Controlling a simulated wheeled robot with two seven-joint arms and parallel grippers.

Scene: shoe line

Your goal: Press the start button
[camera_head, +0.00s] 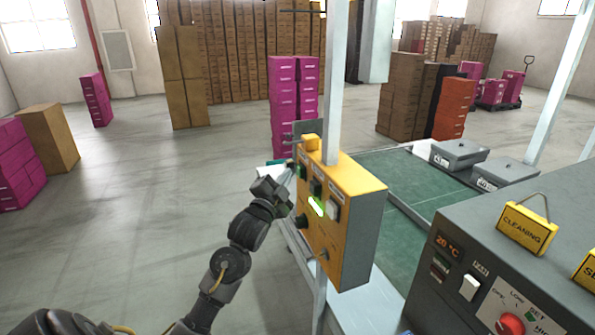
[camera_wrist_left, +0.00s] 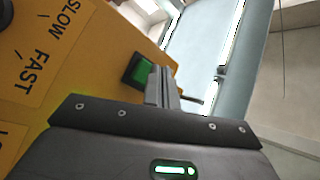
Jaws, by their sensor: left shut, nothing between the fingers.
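A yellow control box (camera_head: 345,215) is fixed to a light post. My left gripper (camera_head: 289,178) is shut and empty, at the upper left of the box face. In the left wrist view the shut fingers (camera_wrist_left: 162,86) are right beside a green button (camera_wrist_left: 139,70) in a dark frame and cover part of its edge. I cannot tell whether they touch it. My right gripper is out of view.
Open floor (camera_head: 160,200) lies left.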

